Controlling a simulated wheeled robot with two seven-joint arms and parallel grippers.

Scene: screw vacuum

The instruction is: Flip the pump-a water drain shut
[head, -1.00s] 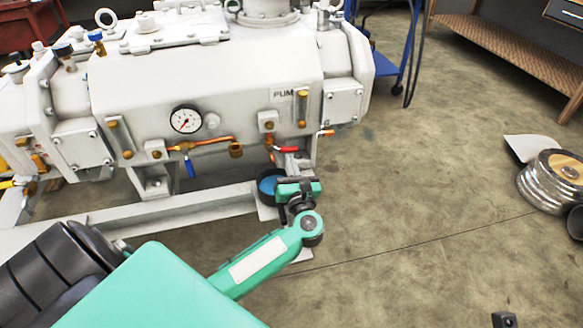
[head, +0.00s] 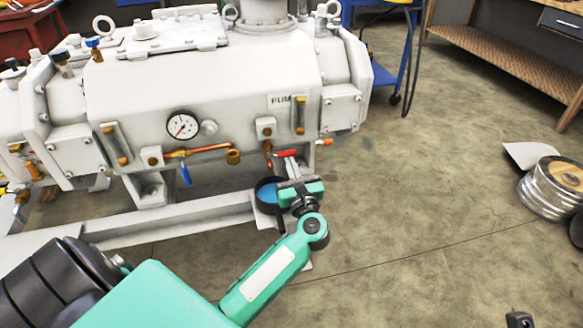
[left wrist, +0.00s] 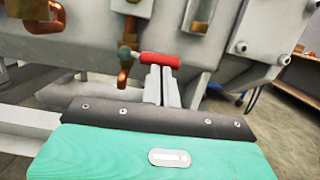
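The white pump (head: 205,85) stands at the left with a copper drain fitting (head: 268,158) low on its near side. A short red handle (head: 286,153) sits by this fitting, and it also shows in the left wrist view (left wrist: 160,59). My left gripper (head: 292,166) is just below and in front of the red handle. In the left wrist view its two grey fingers (left wrist: 161,84) are close together, with their tips at the handle's underside. I cannot tell whether they touch it. A dark piece, perhaps my right gripper (head: 519,320), shows at the bottom edge.
A blue-lined round container (head: 267,190) stands under the drain, partly behind my left gripper. A blue-handled valve (head: 185,174) and a gauge (head: 183,125) are further left. A metal drum (head: 550,188) stands at the right. The floor between is clear.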

